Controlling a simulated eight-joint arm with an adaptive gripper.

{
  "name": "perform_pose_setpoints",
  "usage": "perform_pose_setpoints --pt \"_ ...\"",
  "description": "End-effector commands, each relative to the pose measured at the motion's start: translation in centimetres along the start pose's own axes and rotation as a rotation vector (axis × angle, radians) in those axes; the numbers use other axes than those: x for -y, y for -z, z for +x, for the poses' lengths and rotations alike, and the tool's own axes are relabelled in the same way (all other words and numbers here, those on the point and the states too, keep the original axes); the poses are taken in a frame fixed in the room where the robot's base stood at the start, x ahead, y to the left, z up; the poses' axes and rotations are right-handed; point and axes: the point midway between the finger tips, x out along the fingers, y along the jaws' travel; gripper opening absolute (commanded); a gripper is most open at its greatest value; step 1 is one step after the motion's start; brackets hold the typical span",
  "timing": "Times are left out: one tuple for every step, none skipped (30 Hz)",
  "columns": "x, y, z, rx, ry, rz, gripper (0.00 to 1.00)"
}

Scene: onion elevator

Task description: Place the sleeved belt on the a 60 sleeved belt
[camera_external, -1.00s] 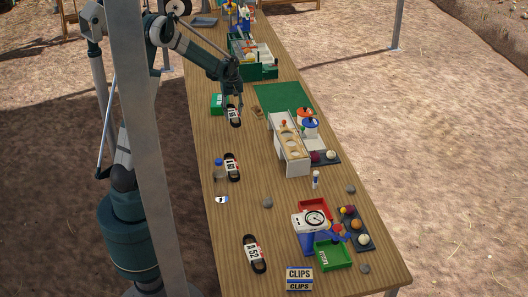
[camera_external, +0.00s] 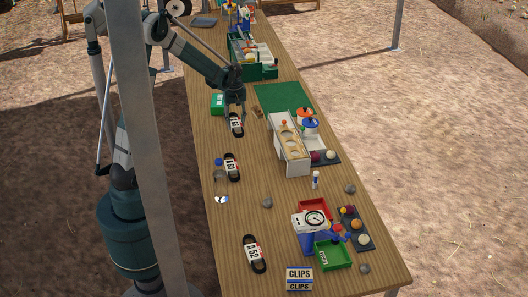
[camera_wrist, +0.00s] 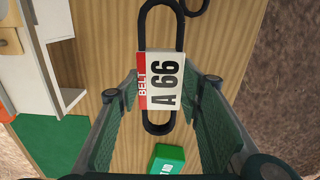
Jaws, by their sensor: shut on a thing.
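My gripper (camera_external: 235,106) is shut on a black belt with a white and red sleeve (camera_external: 236,124). In the wrist view the sleeve (camera_wrist: 159,80) reads "BELT A 66" and sits between my two fingers (camera_wrist: 160,95). Whether this belt touches the table is hard to tell. The A 60 sleeved belt (camera_external: 231,167) lies flat on the table, nearer the camera than the held belt. Part of a black loop (camera_wrist: 196,6), likely that belt, shows at the top edge of the wrist view. A third sleeved belt, A 52 (camera_external: 254,254), lies near the front.
A white holder (camera_external: 291,150) stands to the right. A green box (camera_external: 217,104) is close left of my gripper. Bare wood lies between the held belt and the A 60 belt.

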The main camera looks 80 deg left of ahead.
Motion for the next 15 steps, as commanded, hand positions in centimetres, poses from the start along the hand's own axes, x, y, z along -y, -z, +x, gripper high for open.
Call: perform_pose_setpoints --pt "0.3 -1.7 -0.4 0.000 0.000 0.007 0.21" --pt "0.5 -2.7 -0.5 0.000 0.000 0.009 0.21" --pt "0.7 -3.9 -0.6 0.000 0.000 0.011 0.21" --pt "1.0 -4.8 -0.7 0.000 0.000 0.012 0.21" --pt "1.2 -5.8 -0.8 0.000 0.000 0.014 0.21" --pt "1.5 -7.0 -0.9 0.000 0.000 0.017 0.21" --pt "1.8 -7.9 -1.0 0.000 0.000 0.018 0.21" --pt "2.1 -8.8 -1.1 0.000 0.000 0.019 0.21" --pt "2.5 -10.0 -1.2 0.000 0.000 0.022 0.21" --pt "2.8 -10.8 -1.3 0.000 0.000 0.024 0.21" --pt "3.1 -11.7 -1.3 0.000 0.000 0.025 0.21" --pt "3.5 -12.7 -1.4 0.000 0.000 0.027 0.21" --pt "3.8 -13.4 -1.5 0.000 0.000 0.029 0.21" --pt "4.1 -14.1 -1.5 0.000 0.000 0.030 0.21" --pt "4.5 -15.0 -1.5 0.000 0.000 0.031 0.21"
